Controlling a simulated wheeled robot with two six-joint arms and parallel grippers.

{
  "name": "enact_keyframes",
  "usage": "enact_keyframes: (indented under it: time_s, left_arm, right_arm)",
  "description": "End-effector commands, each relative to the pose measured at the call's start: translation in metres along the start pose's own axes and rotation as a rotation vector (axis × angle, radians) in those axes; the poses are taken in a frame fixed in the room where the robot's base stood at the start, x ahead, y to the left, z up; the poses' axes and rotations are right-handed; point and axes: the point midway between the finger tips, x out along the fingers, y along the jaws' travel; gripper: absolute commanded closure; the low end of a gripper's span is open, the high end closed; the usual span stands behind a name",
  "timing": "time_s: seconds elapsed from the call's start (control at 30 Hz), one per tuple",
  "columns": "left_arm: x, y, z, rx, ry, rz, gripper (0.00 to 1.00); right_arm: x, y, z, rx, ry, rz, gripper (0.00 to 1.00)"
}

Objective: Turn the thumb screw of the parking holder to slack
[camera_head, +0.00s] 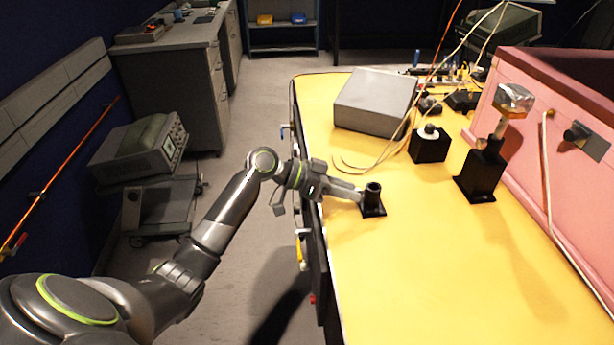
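A small black post holder (373,194) with a square base stands upright near the left edge of the yellow table (430,270). Its top socket looks empty. My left gripper (358,195) reaches in from the left, with its fingertips at the left side of this holder. A thumb screw is not visible; the fingers may cover it. I cannot tell whether the fingers are closed on anything. A second, taller black holder (481,177) stands to the right and carries a rod with a clear glass piece (514,98) on top. My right gripper is not in view.
A grey box (375,100) and a black block with a white round top (429,145) stand behind the holder, with loose cables nearby. A pink foam enclosure (545,130) borders the table's right side. The front of the table is clear.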

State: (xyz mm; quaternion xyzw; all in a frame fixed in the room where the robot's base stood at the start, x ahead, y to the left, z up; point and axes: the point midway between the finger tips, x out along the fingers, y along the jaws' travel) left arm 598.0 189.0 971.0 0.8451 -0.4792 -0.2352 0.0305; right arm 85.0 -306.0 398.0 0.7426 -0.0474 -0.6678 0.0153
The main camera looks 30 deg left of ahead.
Motion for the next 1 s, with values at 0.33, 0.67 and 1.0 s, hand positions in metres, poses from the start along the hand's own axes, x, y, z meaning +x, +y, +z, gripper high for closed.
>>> enact_keyframes:
  time_s: [0.33,0.67,1.0]
  left_arm:
    - [-0.06,-0.001,0.003,0.003,-0.005,-0.004,0.68]
    - [-0.112,-0.001,0.002,0.002,-0.005,-0.003,0.68]
    - [-0.152,-0.001,0.002,0.001,-0.004,-0.001,0.68]
  right_arm:
    - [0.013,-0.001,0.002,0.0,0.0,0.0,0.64]
    - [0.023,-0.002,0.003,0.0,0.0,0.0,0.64]
    - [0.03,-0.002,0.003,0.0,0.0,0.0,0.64]
